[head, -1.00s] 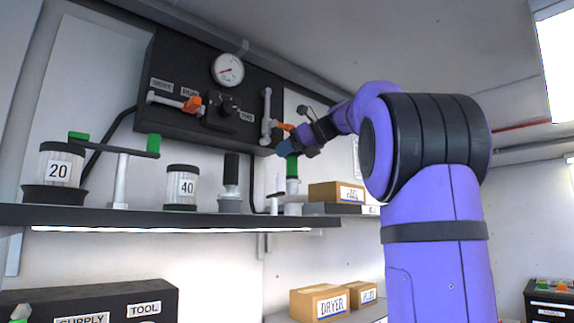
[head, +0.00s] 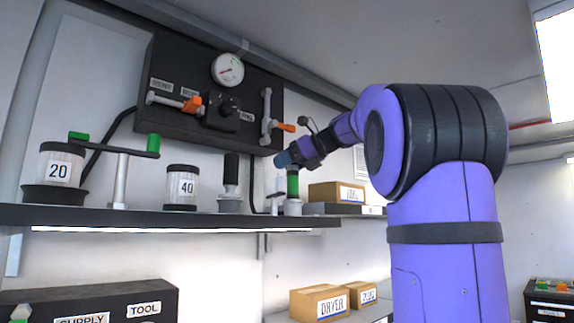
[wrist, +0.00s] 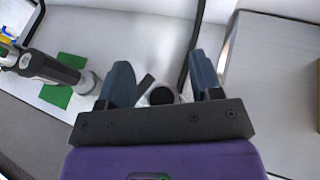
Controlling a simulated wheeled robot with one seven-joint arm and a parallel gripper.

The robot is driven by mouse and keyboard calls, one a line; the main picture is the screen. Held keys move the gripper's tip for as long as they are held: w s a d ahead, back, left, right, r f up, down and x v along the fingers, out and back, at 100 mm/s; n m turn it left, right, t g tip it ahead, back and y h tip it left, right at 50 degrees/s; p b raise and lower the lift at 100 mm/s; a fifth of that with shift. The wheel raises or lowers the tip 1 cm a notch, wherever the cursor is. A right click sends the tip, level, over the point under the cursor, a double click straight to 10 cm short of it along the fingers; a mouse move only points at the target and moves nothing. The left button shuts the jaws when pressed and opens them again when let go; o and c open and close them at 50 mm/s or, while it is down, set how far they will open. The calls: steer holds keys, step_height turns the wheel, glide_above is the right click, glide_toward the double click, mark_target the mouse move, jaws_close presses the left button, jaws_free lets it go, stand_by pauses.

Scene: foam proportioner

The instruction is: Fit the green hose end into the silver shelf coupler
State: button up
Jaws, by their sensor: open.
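The green hose end (head: 292,186) stands upright in the head view, directly above the silver shelf coupler (head: 292,207) and touching it, with no gap showing. How deep it sits inside cannot be told. My gripper (head: 287,159) is at the top of the green piece, tilted down and to the left. In the wrist view my gripper (wrist: 162,82) has its two blue-grey fingers spread wide. A dark round end with a pale rim (wrist: 161,95) shows between them, apart from both fingers; it is probably the top of the hose piece.
On the shelf (head: 150,217) to the left stand a black-topped fitting (head: 231,185), a canister marked 40 (head: 181,187) and one marked 20 (head: 60,170). The panel with levers (head: 215,95) is close above. A cardboard box (head: 335,192) stands at right.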

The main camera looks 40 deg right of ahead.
steer(key=v, duration=1.2)
steer(key=shift+f, duration=0.1)
